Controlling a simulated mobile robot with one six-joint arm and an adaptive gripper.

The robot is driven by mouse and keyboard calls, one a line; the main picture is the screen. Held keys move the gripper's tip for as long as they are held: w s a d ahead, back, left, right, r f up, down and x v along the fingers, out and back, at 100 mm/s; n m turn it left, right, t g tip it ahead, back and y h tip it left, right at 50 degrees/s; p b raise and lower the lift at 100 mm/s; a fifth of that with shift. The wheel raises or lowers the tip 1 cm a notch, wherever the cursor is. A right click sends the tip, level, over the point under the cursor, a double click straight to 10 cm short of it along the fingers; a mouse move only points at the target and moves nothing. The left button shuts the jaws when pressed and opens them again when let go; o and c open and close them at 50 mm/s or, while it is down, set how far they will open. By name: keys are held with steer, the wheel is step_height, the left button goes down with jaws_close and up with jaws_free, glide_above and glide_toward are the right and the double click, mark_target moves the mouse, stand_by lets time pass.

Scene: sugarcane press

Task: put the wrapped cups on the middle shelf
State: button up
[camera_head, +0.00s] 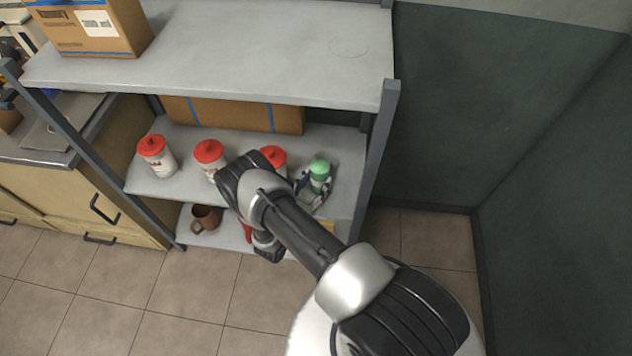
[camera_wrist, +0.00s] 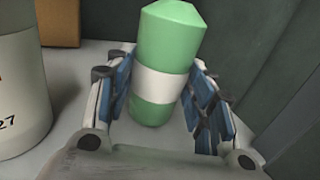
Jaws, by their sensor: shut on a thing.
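My gripper (camera_wrist: 163,112) is shut on a green wrapped cup stack (camera_wrist: 167,50) with a white band around its middle. The stack stands upright between the blue-padded fingers, at the right end of the middle shelf (camera_head: 345,150). In the head view the green stack (camera_head: 320,170) shows just right of the red-lidded containers, with part of my gripper (camera_head: 316,190) around its lower part. I cannot tell whether its base touches the shelf board.
Red-lidded white containers (camera_head: 155,155) stand in a row along the middle shelf. A long cardboard box (camera_head: 235,114) lies behind them. A brown mug (camera_head: 205,219) sits on the bottom shelf. The right shelf post (camera_head: 378,150) and dark wall are close by.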

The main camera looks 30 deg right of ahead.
steer(key=o, duration=1.3)
steer(key=shift+f, duration=0.15)
steer(key=shift+c, duration=0.2)
steer(key=shift+r, duration=0.2)
steer(key=p+v, duration=0.2)
steer(key=v, duration=0.9)
steer(key=s+d+r+m+g+y, duration=0.2)
steer(key=r+m+g, duration=0.45)
steer(key=r, duration=0.75)
steer(key=s+d+r+m+g+y, duration=0.15)
steer(key=r+m+g, duration=0.5)
steer(key=r, duration=0.75)
steer(key=s+a+r+m+t+y, duration=0.3)
steer(key=s+r+m+t+y, duration=0.1)
steer(key=s+r, duration=0.4)
steer(key=s+a+r+m+t+y, duration=0.3)
steer(key=s+r+m+t+y, duration=0.1)
steer(key=s+r+m+y, duration=0.3)
steer(key=shift+s+r+m, duration=0.3)
steer(key=shift+s+r, duration=0.45)
steer(key=shift+r, duration=0.05)
